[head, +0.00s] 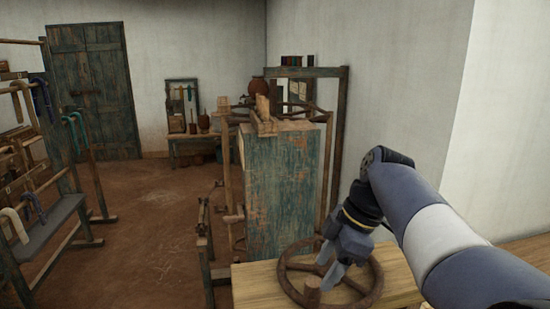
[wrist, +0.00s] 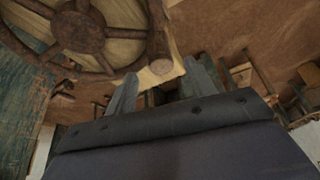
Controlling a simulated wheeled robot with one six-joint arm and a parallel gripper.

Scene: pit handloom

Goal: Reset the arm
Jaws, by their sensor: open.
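My gripper (head: 325,274) is open and points down over a brown wooden spoked wheel (head: 287,277) that lies flat on a pale wooden top (head: 247,284). I cannot tell whether the peg is really between the fingers. The wheel (wrist: 90,32) fills the upper left there.
A worn blue-green wooden cabinet (head: 280,190) stands just beyond the wheel. A loom frame (head: 340,140) rises behind it. A rack with hanging yarn (head: 40,208) stands at the left. The brown floor (head: 150,235) between is open. A white wall (head: 500,130) is on the right.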

